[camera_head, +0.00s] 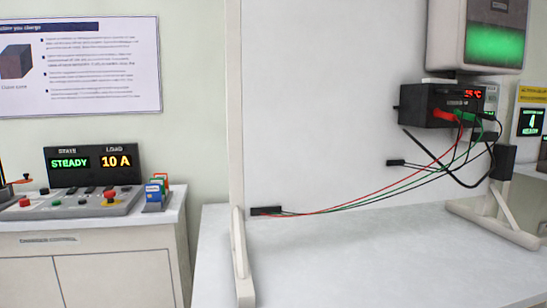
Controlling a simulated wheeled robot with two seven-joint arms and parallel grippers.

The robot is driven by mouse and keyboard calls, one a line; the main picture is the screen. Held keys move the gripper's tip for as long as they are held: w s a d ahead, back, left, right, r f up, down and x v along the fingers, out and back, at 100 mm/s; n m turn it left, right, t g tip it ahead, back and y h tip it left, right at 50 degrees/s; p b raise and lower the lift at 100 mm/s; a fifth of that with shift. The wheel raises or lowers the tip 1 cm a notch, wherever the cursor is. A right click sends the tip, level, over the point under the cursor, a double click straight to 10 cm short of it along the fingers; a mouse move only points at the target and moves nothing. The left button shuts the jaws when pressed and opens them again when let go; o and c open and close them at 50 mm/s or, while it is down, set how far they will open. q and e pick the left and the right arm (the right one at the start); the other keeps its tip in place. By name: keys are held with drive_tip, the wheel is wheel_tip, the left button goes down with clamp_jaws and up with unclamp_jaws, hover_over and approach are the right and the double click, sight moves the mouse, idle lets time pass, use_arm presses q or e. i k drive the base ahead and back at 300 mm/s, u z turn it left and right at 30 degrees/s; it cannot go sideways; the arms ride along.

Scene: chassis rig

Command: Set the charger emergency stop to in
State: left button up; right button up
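A grey control console (66,203) stands on the cabinet labelled "CHARGER CONTROL" at the left of the head view. A red mushroom button on a yellow base (110,196), which looks like the emergency stop, sits near the console's right end. It is too small to tell whether it is in or out. Another red button (24,202) is at the console's left end, with green and dark controls between them. A display (94,163) behind reads "STEADY" and "10 A". Neither of my grippers is in view.
A card holder (155,197) stands right of the console. A white bench (330,255) fills the middle, with an upright frame post (236,120) at its left. Red, green and black cables run to a black box (430,107) at the right. The bench's middle is clear.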

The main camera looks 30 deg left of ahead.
sight(111, 194)
drive_tip(key=u, duration=2.25)
